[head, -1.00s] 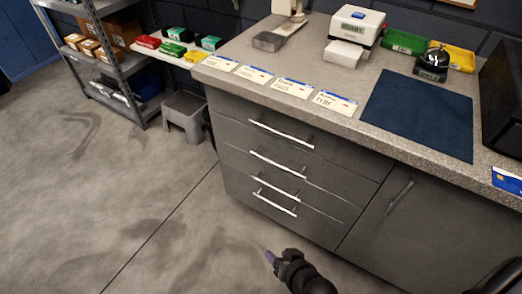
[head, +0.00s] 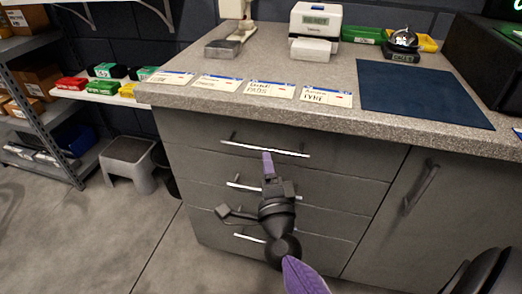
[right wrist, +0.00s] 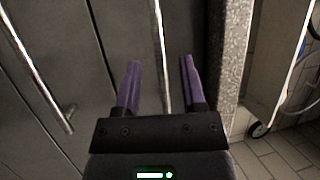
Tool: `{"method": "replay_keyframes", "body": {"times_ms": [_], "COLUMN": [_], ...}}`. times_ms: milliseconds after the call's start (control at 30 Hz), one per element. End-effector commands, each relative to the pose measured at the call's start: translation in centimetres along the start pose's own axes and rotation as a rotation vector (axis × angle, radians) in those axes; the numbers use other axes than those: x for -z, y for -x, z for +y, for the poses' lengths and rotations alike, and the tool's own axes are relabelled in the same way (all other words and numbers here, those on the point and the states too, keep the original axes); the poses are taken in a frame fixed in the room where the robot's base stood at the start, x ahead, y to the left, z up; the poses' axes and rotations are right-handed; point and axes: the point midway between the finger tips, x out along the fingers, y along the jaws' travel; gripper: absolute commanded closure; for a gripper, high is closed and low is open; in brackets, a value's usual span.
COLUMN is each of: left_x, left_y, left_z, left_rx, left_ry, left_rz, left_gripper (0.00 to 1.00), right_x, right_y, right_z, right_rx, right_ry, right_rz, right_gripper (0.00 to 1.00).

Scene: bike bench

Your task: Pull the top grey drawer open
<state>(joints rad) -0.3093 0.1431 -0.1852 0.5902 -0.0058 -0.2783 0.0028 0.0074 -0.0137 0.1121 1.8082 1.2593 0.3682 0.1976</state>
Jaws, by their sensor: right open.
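The top grey drawer (head: 190,133) is the uppermost of three in the grey cabinet and looks shut. Its long silver handle (head: 265,149) runs across its front. My right gripper (head: 268,160) is in front of the drawers, its purple fingertips at the handle's middle in the head view. In the right wrist view, the two fingers (right wrist: 159,72) are apart, and the top handle (right wrist: 157,35) runs between them. No contact shows, and the depth between fingers and handle is hard to judge. My left gripper is in neither current view.
The speckled countertop (head: 210,98) overhangs just above the top drawer. The second drawer's handle (right wrist: 40,75) shows left of the fingers in the right wrist view. A cabinet door with its own handle (head: 421,187) is to the right. A grey stool (head: 131,163) stands left on open floor.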

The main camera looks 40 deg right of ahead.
Motion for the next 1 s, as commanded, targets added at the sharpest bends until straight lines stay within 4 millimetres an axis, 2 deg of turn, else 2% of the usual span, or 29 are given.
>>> {"method": "replay_keyframes", "body": {"times_ms": [100, 233, 333, 567, 600, 833, 1000], "left_x": [0.0, 0.0, 0.0, -0.1, -0.2, -0.5, -0.5], "left_y": [-0.2, -0.4, -0.5, -0.5, -0.4, -0.4, -0.4], "left_z": [-0.1, -0.1, -0.1, -0.1, -0.1, 0.0, 0.0], "left_rx": [0.001, 0.002, 0.002, 0.002, 0.001, 0.000, 0.000], "left_ry": [0.000, -0.001, -0.001, -0.001, -0.001, -0.002, -0.002], "left_rz": [-0.002, -0.001, -0.001, -0.002, -0.003, -0.007, -0.008], "left_gripper": [1.00, 1.00, 1.00, 1.00, 1.00, 1.00, 1.00], "right_x": [0.0, 0.0, 0.0, 0.0, 0.0, -0.1, -0.1], "right_y": [-2.7, -4.4, -5.1, -5.2, -5.2, -5.2, -5.2], "right_z": [0.0, 0.1, 0.1, 0.1, 0.1, 0.1, 0.1], "right_rx": [0.002, 0.000, -0.001, -0.002, -0.002, -0.002, -0.002], "right_ry": [0.000, 0.002, 0.002, 0.003, 0.003, 0.003, 0.004], "right_rz": [0.001, -0.001, -0.002, -0.003, -0.003, -0.003, -0.003], "right_gripper": [0.47, 0.47, 0.47, 0.47, 0.50, 0.98, 1.00]}}
